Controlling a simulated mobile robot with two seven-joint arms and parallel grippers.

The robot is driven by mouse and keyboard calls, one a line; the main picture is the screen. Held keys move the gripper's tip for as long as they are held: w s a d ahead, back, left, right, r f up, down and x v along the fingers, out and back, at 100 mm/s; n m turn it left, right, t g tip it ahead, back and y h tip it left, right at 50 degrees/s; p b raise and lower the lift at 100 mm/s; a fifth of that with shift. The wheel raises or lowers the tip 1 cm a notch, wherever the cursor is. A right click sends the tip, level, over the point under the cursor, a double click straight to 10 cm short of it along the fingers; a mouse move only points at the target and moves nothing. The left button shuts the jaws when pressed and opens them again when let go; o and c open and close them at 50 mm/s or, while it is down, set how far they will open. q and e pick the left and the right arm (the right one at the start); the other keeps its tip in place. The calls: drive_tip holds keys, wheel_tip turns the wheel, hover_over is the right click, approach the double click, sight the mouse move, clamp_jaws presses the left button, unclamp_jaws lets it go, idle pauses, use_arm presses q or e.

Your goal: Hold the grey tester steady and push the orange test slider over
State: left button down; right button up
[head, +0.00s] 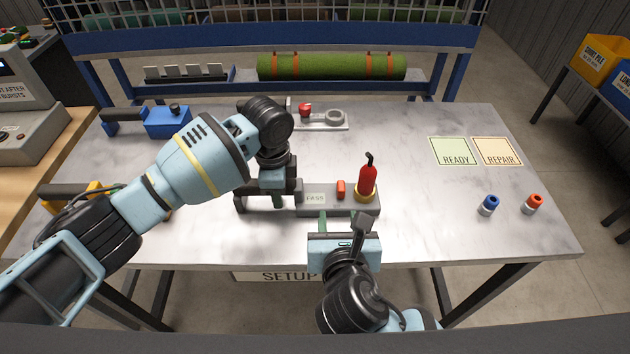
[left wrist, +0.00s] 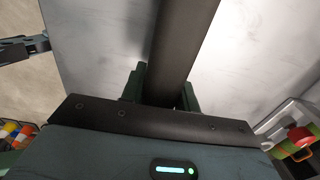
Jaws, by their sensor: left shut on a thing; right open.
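The grey tester (head: 312,197) lies near the table's front middle, with a PASS label on it. The small orange test slider (head: 341,189) stands upright on it, right of the label. A red bottle-like piece with a black tip (head: 367,178) stands at its right end in a yellow collar. My left gripper (head: 276,198) is shut at the tester's left end; the left wrist view shows a dark bar (left wrist: 185,40) between its green fingers. The bar's contact points are partly hidden. My right gripper (head: 340,226) is open and empty, just in front of the tester, below the slider.
A grey stand with a red piece (head: 306,110) is behind the tester. A blue tool (head: 168,121) lies back left. Ready (head: 453,151) and repair (head: 497,151) mats, plus blue (head: 488,205) and orange (head: 533,204) capped pieces, are at right. The table between is clear.

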use_arm(q)
drive_tip(key=shift+s+f, duration=0.15)
drive_tip(key=shift+f, duration=0.25)
drive_tip(key=c, duration=1.3)
unclamp_jaws()
drive_tip(key=o, duration=0.3)
drive_tip(key=shift+r, duration=0.15)
drive_tip(key=shift+o, duration=0.2)
drive_tip(key=shift+r, duration=0.1)
drive_tip(key=shift+r, duration=0.15)
wheel_tip(320, 180, up, 12)
drive_tip(key=shift+f, duration=0.15)
